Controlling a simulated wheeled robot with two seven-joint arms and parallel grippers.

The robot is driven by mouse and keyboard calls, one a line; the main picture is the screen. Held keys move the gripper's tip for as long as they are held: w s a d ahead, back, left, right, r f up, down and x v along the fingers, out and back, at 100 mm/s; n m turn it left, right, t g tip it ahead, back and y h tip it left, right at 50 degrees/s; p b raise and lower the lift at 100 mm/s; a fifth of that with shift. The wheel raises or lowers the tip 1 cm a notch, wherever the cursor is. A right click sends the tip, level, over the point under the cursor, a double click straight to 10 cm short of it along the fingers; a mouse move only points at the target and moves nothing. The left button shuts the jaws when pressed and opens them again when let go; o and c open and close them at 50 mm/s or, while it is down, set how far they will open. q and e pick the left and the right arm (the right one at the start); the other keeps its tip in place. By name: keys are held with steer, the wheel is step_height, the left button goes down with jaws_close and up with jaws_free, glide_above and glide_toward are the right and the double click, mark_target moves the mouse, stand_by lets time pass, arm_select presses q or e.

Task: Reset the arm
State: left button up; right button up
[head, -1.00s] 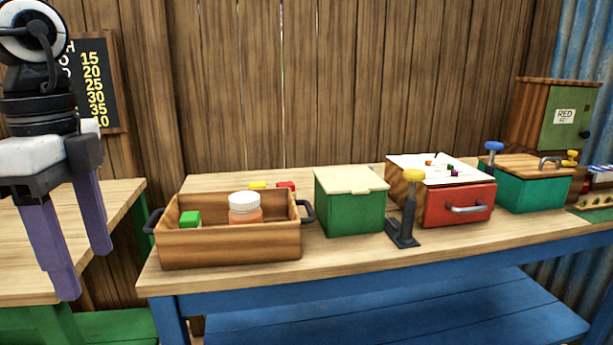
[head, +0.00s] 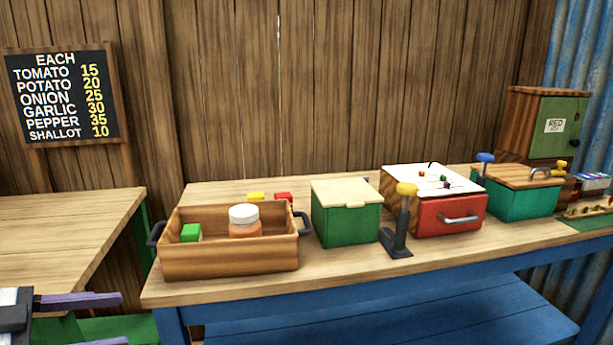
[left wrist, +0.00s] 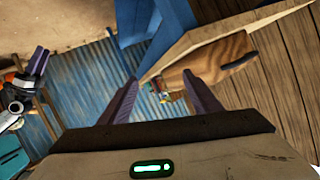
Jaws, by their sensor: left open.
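My left gripper (head: 122,320) is low in the bottom left corner of the head view, with its purple fingers spread apart and pointing right. It is empty and in front of the left table, apart from everything on the tables. In the left wrist view the two purple fingers (left wrist: 160,100) stand apart with nothing between them. My right gripper is not in the head view. I cannot tell whether the dark and purple parts at the left of the wrist view belong to my other arm.
The main table (head: 330,258) holds a wooden tray (head: 230,262) with a green block (head: 191,232) and a white-lidded jar (head: 244,222). To its right stand a green box (head: 345,220), a yellow-topped lever (head: 400,225), a red-drawer box (head: 440,215) and a teal box (head: 525,203). A price board (head: 65,95) is behind.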

arm_select(q)
steer(key=s+f+n+t+y+p, duration=0.15)
steer(key=s+f+n+y, duration=0.25)
steer(key=f, duration=0.5)
steer(key=s+f+n+t+y+p, duration=0.1)
steer(key=s+f+n+t+y, duration=0.3)
steer(key=f, duration=0.5)
steer(key=s+d+f+n+g+p, duration=0.1)
steer(key=s+d+f+g, duration=0.2)
steer(key=d, duration=0.6)
steer(key=s+d+f+n+g, duration=0.2)
steer(key=s+d+f+g, duration=0.1)
steer(key=s+d+f, duration=0.4)
steer(key=d, duration=0.2)
steer(key=shift+s+d+f+p, duration=0.2)
steer(key=shift+d+p, duration=0.15)
steer(key=shift+p, duration=0.05)
